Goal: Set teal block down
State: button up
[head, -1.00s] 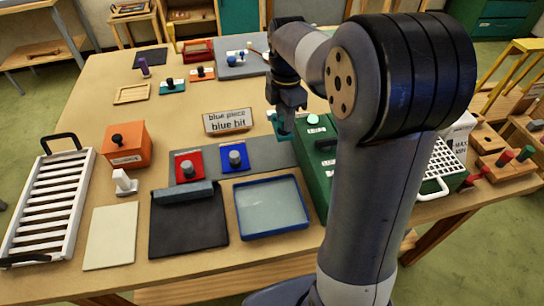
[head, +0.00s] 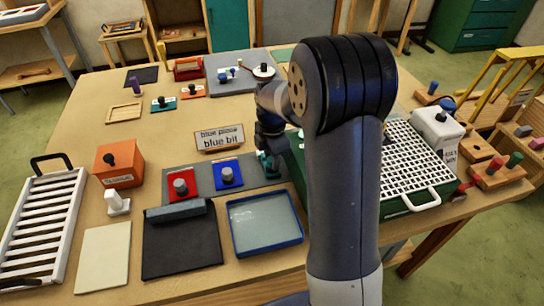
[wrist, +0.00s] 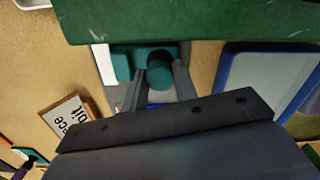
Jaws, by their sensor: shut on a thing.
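My gripper (head: 267,157) is shut on the knob from above, partly hidden by my arm. In the wrist view the teal knob (wrist: 160,67) sits between the two fingers (wrist: 158,82), with the teal block's flat part (wrist: 121,66) beside it. I cannot tell whether the block touches the strip. The blue block (head: 227,175) and the red block (head: 180,185) stand on the strip to the left.
A green case (wrist: 200,22) stands close to the right of the gripper, with a white grid (head: 410,157) on top. A blue-rimmed tray (head: 236,240) lies in front of the strip. A sign reading "blue piece, blue bit" (head: 220,137) stands behind it.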

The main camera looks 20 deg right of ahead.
jog(key=shift+f, duration=0.1)
jog(key=o, duration=0.9)
notch_tip(320, 180, up, 12)
jog(key=shift+r+b, duration=0.15)
jog(key=shift+b, duration=0.15)
